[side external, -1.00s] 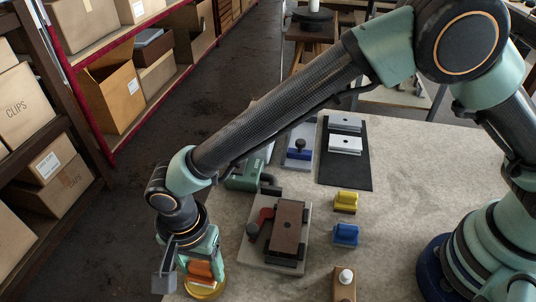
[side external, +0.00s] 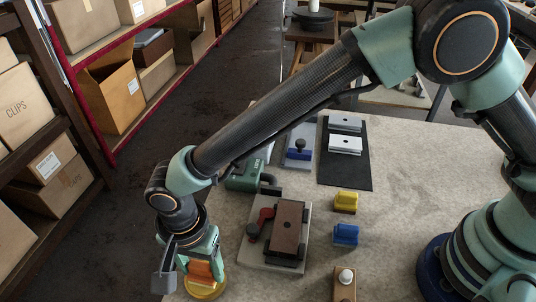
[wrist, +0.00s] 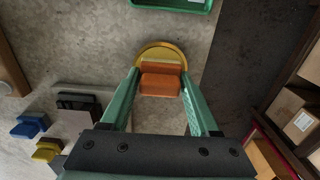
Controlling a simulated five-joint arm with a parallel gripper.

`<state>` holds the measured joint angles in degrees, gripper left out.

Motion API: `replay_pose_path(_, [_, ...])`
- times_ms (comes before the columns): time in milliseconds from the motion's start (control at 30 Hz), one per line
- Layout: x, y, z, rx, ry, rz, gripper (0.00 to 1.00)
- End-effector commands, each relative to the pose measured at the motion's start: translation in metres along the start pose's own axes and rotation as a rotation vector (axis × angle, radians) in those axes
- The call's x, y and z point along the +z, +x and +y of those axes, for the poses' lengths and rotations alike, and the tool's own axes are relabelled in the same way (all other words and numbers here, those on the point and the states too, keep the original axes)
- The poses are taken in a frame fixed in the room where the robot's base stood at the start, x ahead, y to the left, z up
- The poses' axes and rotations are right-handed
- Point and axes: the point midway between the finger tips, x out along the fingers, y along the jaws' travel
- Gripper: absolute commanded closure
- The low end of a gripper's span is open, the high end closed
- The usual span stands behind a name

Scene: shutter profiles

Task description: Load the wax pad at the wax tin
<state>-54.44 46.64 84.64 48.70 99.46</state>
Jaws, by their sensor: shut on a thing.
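My gripper (wrist: 158,98) is shut on an orange wax pad (wrist: 160,84), with one green finger at each side of it. In the side external view my gripper (side external: 200,262) points down at the table's near left edge, with the orange pad (side external: 199,271) low between its fingers. The round yellow wax tin (side external: 206,288) is directly below the pad. In the wrist view the tin's rim (wrist: 162,46) shows behind the pad. The pad's underside is hidden, so I cannot tell whether it touches the wax.
A clamped brown block (side external: 289,228) with a red lever sits on a grey plate. Yellow (side external: 345,202) and blue (side external: 346,235) handled blocks stand to its right, and a wooden block with a white knob (side external: 344,284) stands in front. A green tray (wrist: 170,4) shows in the wrist view.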

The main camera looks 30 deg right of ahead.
Motion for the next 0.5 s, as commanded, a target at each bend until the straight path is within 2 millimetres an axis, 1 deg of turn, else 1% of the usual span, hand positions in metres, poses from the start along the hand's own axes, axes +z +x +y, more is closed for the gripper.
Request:
replay_pose_path(67, [0.0, -0.002, 0.0, -0.001, 0.0, 0.0, 0.82])
replay_pose_path(500, [0.0, -0.036, 0.0, -0.002, 0.0, 0.0, 0.82])
